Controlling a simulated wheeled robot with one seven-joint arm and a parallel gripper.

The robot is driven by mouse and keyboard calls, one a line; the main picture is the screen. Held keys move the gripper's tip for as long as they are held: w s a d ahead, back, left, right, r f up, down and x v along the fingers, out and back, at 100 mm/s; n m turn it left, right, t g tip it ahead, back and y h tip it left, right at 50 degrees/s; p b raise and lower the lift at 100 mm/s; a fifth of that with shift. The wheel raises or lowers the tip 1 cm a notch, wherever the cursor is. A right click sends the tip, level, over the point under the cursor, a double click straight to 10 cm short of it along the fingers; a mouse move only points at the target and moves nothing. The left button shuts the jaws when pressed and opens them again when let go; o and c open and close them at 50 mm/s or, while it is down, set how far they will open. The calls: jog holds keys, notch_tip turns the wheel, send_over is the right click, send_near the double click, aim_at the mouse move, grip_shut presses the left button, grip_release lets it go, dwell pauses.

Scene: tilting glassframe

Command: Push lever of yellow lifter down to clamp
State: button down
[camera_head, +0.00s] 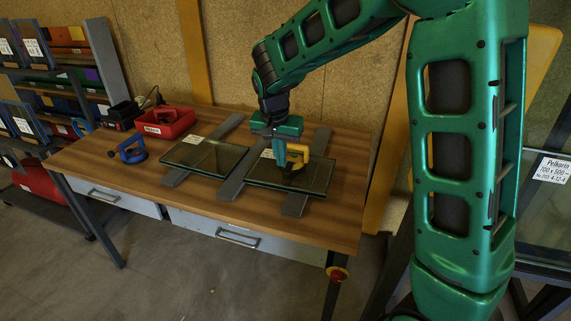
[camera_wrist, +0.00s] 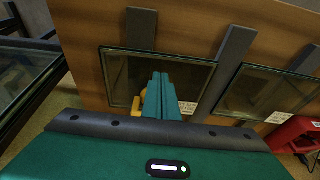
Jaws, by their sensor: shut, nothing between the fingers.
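The yellow lifter (camera_head: 299,153) stands on the right glass pane (camera_head: 312,184), its dark base resting on the glass. It also shows in the wrist view (camera_wrist: 136,104), mostly hidden behind my gripper. My gripper (camera_head: 280,163) points down right beside the lifter's left side, low over the pane. Its teal fingers are together and empty in the wrist view (camera_wrist: 160,82). I cannot tell whether they touch the lifter. The lever's position is hidden by the fingers and too small to make out.
A second glass pane (camera_head: 205,157) lies to the left. Both panes rest on grey bars (camera_head: 236,178) on the wooden table (camera_head: 300,232). A blue lifter (camera_head: 130,150) stands at the left. A red bin (camera_head: 167,124) stands behind it. The table's front strip is clear.

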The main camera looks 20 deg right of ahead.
jog(key=v, duration=0.6)
jog(key=shift+r, duration=0.2)
jog(key=shift+s+a, duration=0.1)
jog(key=shift+s, duration=0.05)
